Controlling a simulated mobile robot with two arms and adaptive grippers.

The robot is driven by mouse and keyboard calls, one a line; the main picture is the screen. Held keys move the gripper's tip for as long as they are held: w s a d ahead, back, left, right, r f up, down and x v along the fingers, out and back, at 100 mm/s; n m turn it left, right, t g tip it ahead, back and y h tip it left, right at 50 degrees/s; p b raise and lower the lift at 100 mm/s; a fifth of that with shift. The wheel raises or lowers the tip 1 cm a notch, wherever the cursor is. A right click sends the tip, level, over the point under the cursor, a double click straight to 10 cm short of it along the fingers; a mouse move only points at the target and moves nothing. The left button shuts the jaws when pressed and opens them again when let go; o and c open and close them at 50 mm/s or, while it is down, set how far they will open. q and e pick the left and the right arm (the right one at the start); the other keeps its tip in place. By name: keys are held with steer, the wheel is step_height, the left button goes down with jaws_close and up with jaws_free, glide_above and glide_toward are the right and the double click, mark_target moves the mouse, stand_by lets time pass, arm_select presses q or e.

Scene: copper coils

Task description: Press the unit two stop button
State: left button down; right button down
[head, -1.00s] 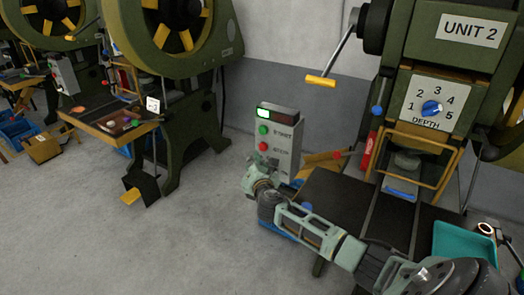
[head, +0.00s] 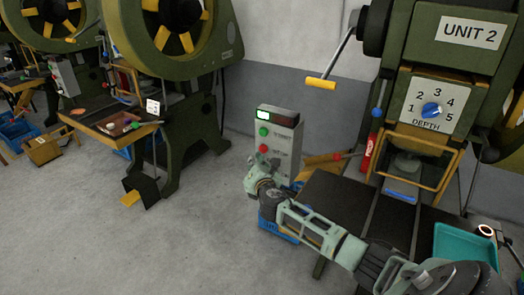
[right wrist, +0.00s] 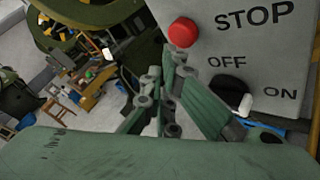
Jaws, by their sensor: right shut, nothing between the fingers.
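The red stop button (right wrist: 183,32) is on the grey control box (head: 286,142) beside the Unit 2 press (head: 436,60). The word STOP is printed beside it in the right wrist view. My right gripper (head: 263,157) is shut and empty in front of the box. In the right wrist view its fingertips (right wrist: 174,64) are close to the button, just below it in the picture. I cannot tell whether they touch it. My left gripper is not in view.
A black OFF/ON switch (right wrist: 231,91) is lower on the panel. A dark press table (head: 335,200) and teal tray (head: 466,243) are to the right. Open floor lies left.

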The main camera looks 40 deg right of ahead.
steer(key=shift+d, duration=0.1)
stand_by(0.6)
steer(key=shift+w+d, duration=0.15)
steer(key=shift+d, duration=0.15)
steer(key=shift+w+d, duration=0.2)
steer(key=shift+d, duration=0.3)
stand_by(0.7)
steer(key=shift+r, duration=0.1)
steer(key=shift+s+a, duration=0.4)
steer(key=shift+a, duration=0.45)
steer(key=shift+a+p, duration=0.1)
steer(key=shift+p, duration=0.2)
steer(key=a, duration=0.1)
steer(key=s+a+p, duration=0.1)
steer(key=a, duration=0.1)
steer(key=s+a, duration=0.1)
steer(key=shift+a, duration=0.25)
